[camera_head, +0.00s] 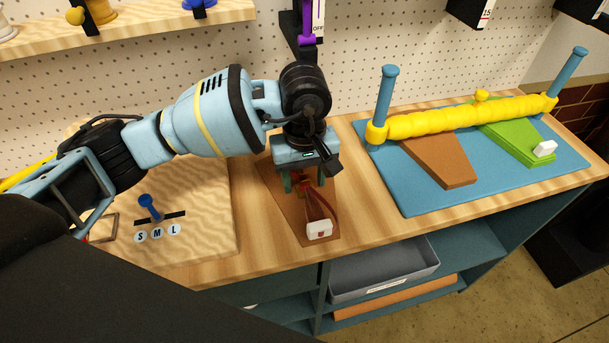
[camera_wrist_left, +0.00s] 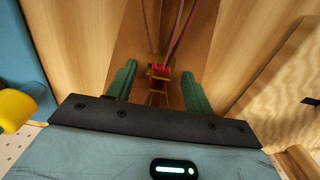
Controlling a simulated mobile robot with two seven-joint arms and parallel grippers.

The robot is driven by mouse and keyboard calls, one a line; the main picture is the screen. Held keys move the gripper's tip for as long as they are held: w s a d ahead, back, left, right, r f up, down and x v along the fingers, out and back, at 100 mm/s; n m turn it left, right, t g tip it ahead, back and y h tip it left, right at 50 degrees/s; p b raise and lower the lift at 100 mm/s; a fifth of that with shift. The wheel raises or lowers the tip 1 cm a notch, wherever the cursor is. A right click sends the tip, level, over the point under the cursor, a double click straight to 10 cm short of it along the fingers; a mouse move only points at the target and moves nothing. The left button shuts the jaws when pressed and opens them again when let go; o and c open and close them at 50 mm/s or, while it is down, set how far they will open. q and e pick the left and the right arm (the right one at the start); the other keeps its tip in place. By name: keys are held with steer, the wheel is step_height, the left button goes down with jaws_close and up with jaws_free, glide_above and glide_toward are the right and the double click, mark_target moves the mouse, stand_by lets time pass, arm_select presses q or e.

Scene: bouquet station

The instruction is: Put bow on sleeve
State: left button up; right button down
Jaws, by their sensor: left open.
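My left gripper (camera_head: 303,182) is open, pointing down over a brown mat (camera_head: 285,215). In the left wrist view, its green fingers (camera_wrist_left: 158,85) stand on either side of a small red and yellow bow (camera_wrist_left: 160,70); gaps show beside it. Dark red ribbons (camera_wrist_left: 168,25) run from it along the mat; in the head view they lead towards a white tag (camera_head: 319,230) at the mat's front end. The gripper partly hides the bow there. A brown sleeve-like wedge (camera_head: 440,162) and a green one (camera_head: 520,142) lie on a blue mat (camera_head: 405,190). My right gripper is out of view.
A yellow roller (camera_head: 430,122) spans two blue posts (camera_head: 387,90) above the blue mat. A board with a blue lever (camera_head: 148,204) and S, M, L marks lies left of the brown mat. A grey tray (camera_head: 385,270) sits on a shelf below. A purple tool (camera_head: 307,20) hangs behind my wrist.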

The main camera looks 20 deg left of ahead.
mark_target(305, 177)
arm_select(q)
steer(key=shift+r, duration=0.45)
step_height(305, 177, up, 6)
steer(key=shift+f, duration=0.1)
steer(key=shift+r, duration=0.6)
